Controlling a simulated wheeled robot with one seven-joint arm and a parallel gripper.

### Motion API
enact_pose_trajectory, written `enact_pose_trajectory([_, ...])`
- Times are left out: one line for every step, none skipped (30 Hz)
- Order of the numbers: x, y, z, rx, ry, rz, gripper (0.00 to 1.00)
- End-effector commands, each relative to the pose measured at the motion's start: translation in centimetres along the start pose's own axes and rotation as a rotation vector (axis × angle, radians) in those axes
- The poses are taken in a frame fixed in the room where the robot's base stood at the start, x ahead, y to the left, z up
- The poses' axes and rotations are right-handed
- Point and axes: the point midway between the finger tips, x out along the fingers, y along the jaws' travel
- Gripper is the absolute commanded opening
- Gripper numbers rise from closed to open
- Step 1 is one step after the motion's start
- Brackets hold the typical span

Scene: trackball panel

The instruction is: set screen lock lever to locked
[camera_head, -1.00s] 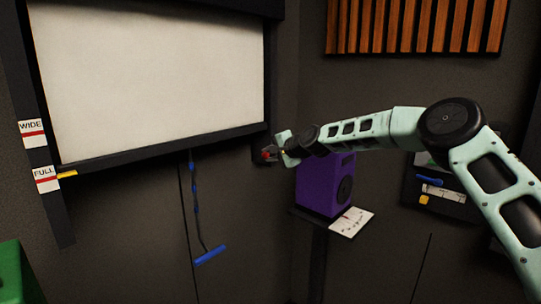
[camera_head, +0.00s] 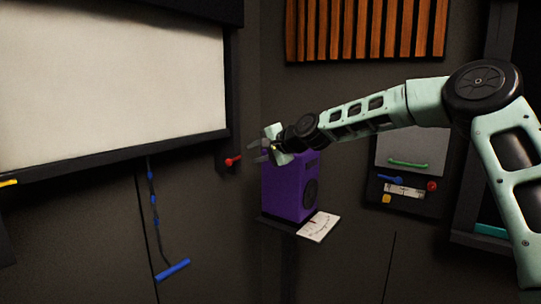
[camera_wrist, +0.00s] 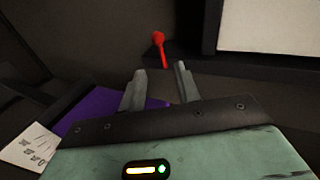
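The red lever (camera_head: 234,160) sticks out from a dark mount (camera_head: 224,160) on the wall, just right of the screen's lower right corner. In the wrist view the red lever (camera_wrist: 159,44) lies beyond the fingertips, with its rounded end up. My gripper (camera_head: 253,150) is to the right of the lever in the head view, with a gap between them. In the wrist view the two fingers of my gripper (camera_wrist: 160,70) are apart, with nothing between them. I cannot read any lock marking near the lever.
The white screen (camera_head: 105,85) fills the left. A purple speaker (camera_head: 283,187) stands just below my gripper, with a white card (camera_head: 319,226) beside it. A blue-handled cord (camera_head: 172,269) hangs below the screen. A control panel (camera_head: 405,207) is at right.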

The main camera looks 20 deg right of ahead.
Motion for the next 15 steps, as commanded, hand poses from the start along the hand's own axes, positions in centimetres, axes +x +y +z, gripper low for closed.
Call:
enact_pose_trajectory([-1.1,0.3,-0.1,-0.001,0.003,0.000,0.33])
enact_pose_trajectory([-1.6,0.3,-0.2,-0.001,0.003,0.000,0.33])
enact_pose_trajectory([-2.3,0.2,-0.1,-0.001,0.002,0.000,0.33])
enact_pose_trajectory([-2.9,0.2,-0.1,-0.002,0.003,0.001,0.33])
enact_pose_trajectory([-3.3,0.2,-0.1,-0.001,0.003,0.001,0.33])
enact_pose_trajectory([-3.8,0.2,-0.1,-0.001,0.002,0.000,0.33])
enact_pose_trajectory([-4.2,0.1,-0.1,-0.001,0.002,0.000,0.33])
enact_pose_trajectory([-4.5,0.1,-0.1,-0.001,0.003,-0.001,0.33])
enact_pose_trajectory([-4.8,0.1,-0.1,-0.001,0.001,-0.001,0.33])
enact_pose_trajectory([-5.1,0.1,-0.1,0.000,0.001,0.000,0.33])
enact_pose_trajectory([-5.3,0.1,-0.1,0.000,0.001,0.000,0.33])
enact_pose_trajectory([-5.5,0.1,0.0,0.000,0.000,0.000,0.33])
enact_pose_trajectory([-5.6,0.0,0.0,0.000,-0.001,0.000,0.33])
enact_pose_trajectory([-5.7,0.0,0.0,0.000,-0.001,0.000,0.33])
enact_pose_trajectory([-5.7,0.0,0.0,0.000,-0.001,0.000,0.33])
